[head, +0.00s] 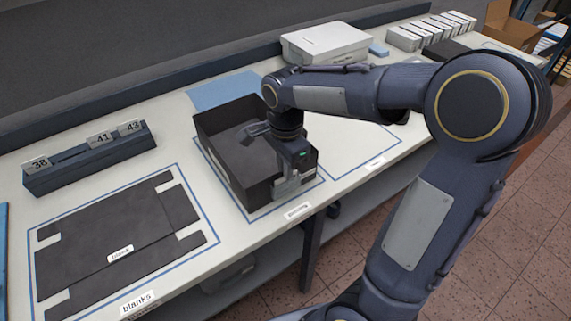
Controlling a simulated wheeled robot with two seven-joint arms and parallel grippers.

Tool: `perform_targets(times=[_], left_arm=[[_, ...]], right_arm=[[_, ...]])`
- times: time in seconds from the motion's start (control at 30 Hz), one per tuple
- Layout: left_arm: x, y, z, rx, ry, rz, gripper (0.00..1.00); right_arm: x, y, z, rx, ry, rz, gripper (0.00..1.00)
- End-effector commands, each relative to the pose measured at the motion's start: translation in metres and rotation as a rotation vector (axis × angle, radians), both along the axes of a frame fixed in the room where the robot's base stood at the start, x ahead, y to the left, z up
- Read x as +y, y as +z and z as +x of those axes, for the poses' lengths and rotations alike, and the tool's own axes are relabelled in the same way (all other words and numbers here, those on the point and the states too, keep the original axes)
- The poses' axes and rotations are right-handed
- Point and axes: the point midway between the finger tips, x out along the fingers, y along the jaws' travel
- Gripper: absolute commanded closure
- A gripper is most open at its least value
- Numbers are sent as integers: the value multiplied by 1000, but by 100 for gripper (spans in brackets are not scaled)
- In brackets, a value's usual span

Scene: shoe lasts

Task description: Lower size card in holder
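My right gripper (288,182) points down at the near right corner of an open black box (228,172). Its grey lower parts overlap the box's front wall. I cannot make out a size card or a card holder on the box there, and I cannot tell whether the fingers are closed on anything. A dark blue slotted rack (90,164) at the left holds upright cards marked 38 (39,164), 41 (102,139) and 43 (129,127). A bare stretch of slot shows between 38 and 41. My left gripper is not in view.
A flat black cardboard blank (117,243) lies in the outlined area labelled blanks. A blue sheet (222,90) lies behind the box. A white lidded box (324,43) and several small white boxes (433,30) stand at the back. An outlined area right of the box is clear.

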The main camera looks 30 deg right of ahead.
Motion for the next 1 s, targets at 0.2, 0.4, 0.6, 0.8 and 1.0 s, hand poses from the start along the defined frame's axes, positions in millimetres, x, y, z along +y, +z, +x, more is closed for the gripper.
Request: perform_targets(times=[0.2, 0.4, 0.6, 0.8, 1.0], left_arm=[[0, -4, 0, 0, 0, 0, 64], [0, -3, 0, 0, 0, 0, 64], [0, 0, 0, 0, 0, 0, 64], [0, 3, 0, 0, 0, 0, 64], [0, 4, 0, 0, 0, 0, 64]], right_arm=[[0, -15, -4, 23, 0, -3, 72], [0, -5, -3, 18, 0, -3, 72], [1, 33, -5, 3, 1, -3, 72], [2, 68, -8, -7, -1, -2, 72], [2, 81, -10, -9, -1, -2, 72]])
